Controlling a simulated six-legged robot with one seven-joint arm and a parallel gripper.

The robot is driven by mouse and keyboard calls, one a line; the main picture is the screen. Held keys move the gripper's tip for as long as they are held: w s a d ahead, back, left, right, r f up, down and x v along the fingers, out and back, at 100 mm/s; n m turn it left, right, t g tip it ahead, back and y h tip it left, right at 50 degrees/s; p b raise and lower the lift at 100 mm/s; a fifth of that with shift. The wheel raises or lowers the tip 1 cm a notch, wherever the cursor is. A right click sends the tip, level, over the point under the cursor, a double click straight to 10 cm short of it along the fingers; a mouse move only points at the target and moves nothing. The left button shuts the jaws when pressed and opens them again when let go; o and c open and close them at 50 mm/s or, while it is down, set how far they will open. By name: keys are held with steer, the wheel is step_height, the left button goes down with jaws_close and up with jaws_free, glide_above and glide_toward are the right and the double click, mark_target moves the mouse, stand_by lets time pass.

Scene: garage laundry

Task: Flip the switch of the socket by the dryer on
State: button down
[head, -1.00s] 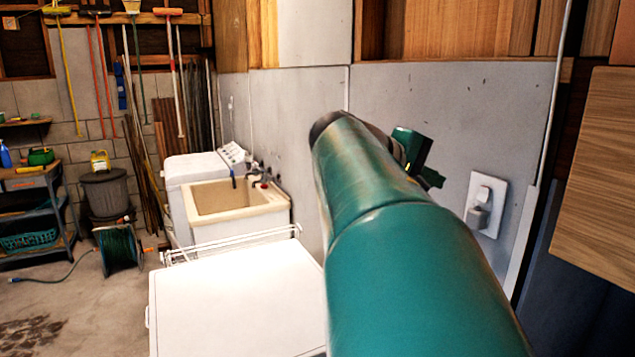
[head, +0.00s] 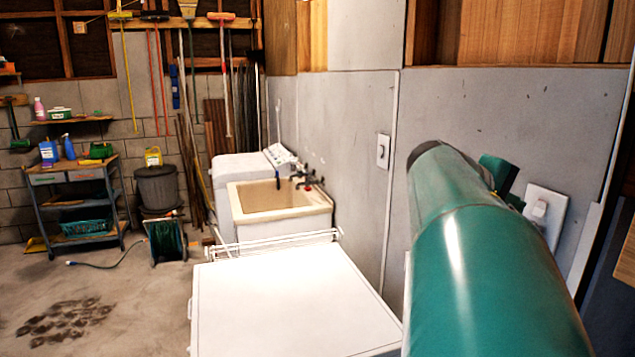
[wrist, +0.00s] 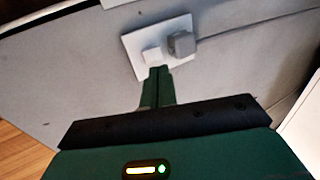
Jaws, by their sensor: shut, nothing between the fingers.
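The socket by the dryer is a white plate (head: 556,205) on the grey wall at right in the head view, partly covered by my arm. It also shows in the wrist view (wrist: 133,47), with a white switch (wrist: 151,54) and a grey plug (wrist: 182,44) beside it. Whether the switch is on or off I cannot tell. My gripper (wrist: 157,70) is shut and empty. Its fingertips are just below the switch in the wrist view and overlap the plate; contact is unclear. In the head view my arm hides the fingertips. The white dryer (head: 285,290) stands below.
A second wall plate (head: 383,151) is farther along the wall. A beige sink (head: 280,205) and a white washer (head: 228,170) stand beyond the dryer. A shelf cart (head: 75,180) is at left. The floor (head: 120,300) left of the dryer is mostly clear.

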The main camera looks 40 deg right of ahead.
mark_target(537, 214)
steer(key=shift+x, duration=2.7)
steer(key=shift+d, duration=0.1)
steer(key=shift+s+d+f, duration=0.1)
steer(key=shift+d+f, duration=0.05)
steer(key=shift+f, duration=0.05)
steer(key=shift+r, duration=0.2)
